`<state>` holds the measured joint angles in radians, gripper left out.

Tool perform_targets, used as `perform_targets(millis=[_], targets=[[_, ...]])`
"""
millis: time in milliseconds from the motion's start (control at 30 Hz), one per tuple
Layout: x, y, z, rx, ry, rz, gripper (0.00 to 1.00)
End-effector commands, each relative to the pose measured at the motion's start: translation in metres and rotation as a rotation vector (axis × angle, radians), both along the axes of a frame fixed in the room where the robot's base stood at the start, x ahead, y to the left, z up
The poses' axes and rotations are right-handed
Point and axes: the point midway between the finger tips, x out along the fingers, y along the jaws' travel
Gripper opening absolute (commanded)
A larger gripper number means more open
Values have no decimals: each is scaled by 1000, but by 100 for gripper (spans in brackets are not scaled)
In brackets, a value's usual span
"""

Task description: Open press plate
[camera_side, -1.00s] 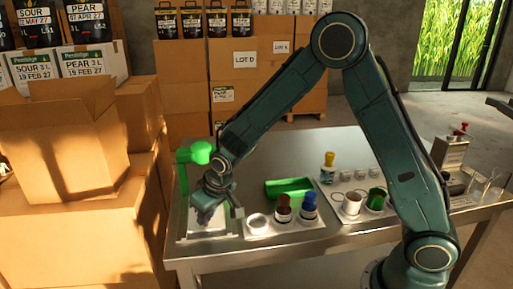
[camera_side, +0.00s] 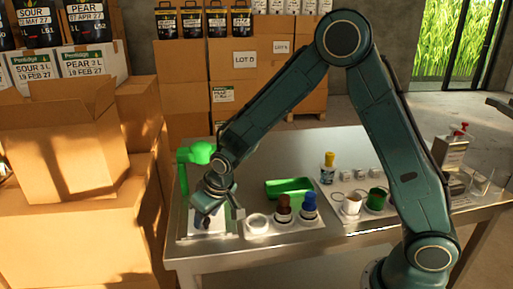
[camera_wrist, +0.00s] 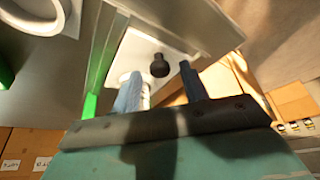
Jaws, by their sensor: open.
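The press stands at the left end of the steel table, with a green upright and head (camera_side: 197,153) and a pale plate (camera_side: 190,236) at its base. In the wrist view the pale plate (camera_wrist: 140,48) carries a black knob (camera_wrist: 159,66). My gripper (camera_side: 216,215) is low over the plate, below the green head. In the wrist view its two blue-grey fingers (camera_wrist: 158,73) are apart, with the knob showing between their tips. Nothing is held. I cannot tell whether the fingers are level with the knob or above it.
Cardboard boxes (camera_side: 70,240) crowd the left side. The table's back middle is clear.

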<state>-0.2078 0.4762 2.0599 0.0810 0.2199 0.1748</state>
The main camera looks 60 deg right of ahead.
Motion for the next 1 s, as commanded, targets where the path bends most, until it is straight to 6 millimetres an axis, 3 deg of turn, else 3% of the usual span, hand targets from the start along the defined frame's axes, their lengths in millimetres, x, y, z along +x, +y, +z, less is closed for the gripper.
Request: perform_targets(millis=[267, 1000], targets=[[-8, 0, 21, 1, -3, 0, 44], [-44, 0, 110, 1, -5, 0, 44]])
